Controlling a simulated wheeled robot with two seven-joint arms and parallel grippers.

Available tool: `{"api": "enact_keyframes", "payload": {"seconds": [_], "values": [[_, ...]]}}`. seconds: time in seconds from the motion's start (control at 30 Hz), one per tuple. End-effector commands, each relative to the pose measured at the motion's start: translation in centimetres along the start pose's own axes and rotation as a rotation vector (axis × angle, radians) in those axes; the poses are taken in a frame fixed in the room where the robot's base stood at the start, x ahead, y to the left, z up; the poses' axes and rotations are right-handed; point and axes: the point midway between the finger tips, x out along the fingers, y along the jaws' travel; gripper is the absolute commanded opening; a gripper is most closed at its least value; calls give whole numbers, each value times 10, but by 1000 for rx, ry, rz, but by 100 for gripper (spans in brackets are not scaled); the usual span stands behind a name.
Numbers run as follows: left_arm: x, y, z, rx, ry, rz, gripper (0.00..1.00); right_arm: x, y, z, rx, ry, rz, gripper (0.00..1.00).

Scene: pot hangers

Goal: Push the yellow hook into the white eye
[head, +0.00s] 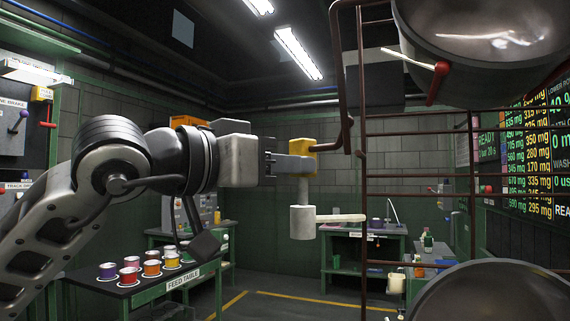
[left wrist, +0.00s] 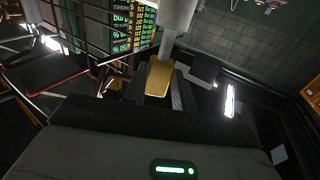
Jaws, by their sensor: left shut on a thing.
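A yellow block (head: 302,145), apparently the yellow hook's part, sits at the tip of my left gripper (head: 300,164). The jaws are shut on it; it also shows between the fingers in the left wrist view (left wrist: 159,78). A pale grey post under it ends in a white cylinder (head: 303,222), with a cream rod (head: 341,218) sticking out right towards the rack. A brown bent rod (head: 335,146) of the rack reaches the yellow block in the picture; I cannot tell whether they touch. I cannot single out a white eye. My right gripper is not in view.
The brown wire rack (head: 416,133) stands right of my gripper. A feed table (head: 130,290) with several coloured tins stands lower left.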

Motion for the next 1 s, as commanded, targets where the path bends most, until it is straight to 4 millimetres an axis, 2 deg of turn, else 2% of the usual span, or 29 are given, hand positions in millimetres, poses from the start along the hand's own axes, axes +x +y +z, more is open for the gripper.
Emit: {"api": "enact_keyframes", "payload": {"seconds": [0.03,1.0], "values": [[0,0,3,1,1,0,2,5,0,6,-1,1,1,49],[0,0,30,1,2,0,2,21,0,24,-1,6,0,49]]}}
